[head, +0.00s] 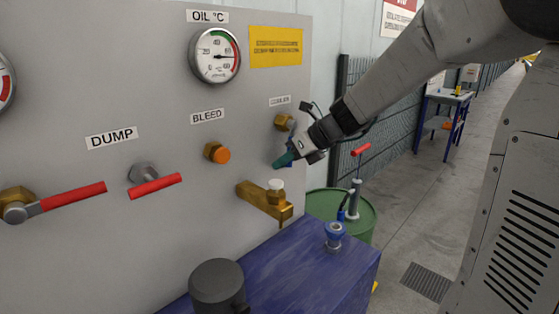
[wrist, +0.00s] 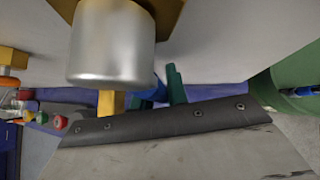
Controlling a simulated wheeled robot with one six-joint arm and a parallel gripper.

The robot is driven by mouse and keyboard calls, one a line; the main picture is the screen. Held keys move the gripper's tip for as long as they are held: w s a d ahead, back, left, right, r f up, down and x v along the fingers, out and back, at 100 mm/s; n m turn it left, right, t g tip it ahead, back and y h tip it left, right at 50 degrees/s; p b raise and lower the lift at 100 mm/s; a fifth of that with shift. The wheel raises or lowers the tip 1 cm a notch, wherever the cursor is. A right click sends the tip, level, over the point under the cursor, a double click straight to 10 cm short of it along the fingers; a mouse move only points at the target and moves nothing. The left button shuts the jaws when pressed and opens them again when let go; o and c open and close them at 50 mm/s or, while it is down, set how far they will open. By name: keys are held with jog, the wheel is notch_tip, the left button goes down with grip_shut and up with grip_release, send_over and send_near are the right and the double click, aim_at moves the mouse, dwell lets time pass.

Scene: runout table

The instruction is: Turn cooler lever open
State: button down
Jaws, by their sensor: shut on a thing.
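The cooler valve has a brass body (head: 284,122) under a small label at the right side of the grey panel. In the wrist view its silver cylinder (wrist: 112,42) is large and close. My gripper (head: 284,160) is just below the valve, with teal fingertips near the panel face. They also show in the wrist view (wrist: 174,84). The blue cooler lever (wrist: 159,92) shows as a small patch beside the teal fingers, which are shut on it. Most of the lever is hidden by the fingers and the valve, so its exact angle cannot be told.
Left on the panel are the orange bleed button (head: 217,153), the red dump lever (head: 155,186) and a brass tap (head: 265,200). A blue tank top (head: 300,270) juts out below. A green drum (head: 360,215) with a red-handled pump stands to the right.

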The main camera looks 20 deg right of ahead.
jog(key=shift+w+d+f+n+t+h, duration=0.15)
jog(key=shift+w+d+n+h, duration=0.1)
jog(key=shift+d+h, duration=0.2)
jog(key=shift+w+d+r+n+t+h, duration=0.15)
jog(key=shift+d+n+h, duration=0.1)
jog(key=shift+d+h, duration=0.2)
jog(key=shift+f, duration=0.1)
jog(key=c, duration=1.4)
grip_release()
jog(key=v, duration=0.7)
jog(key=shift+s+d+r, duration=0.15)
jog(key=shift+s+r, duration=0.05)
jog(key=shift+r, duration=0.05)
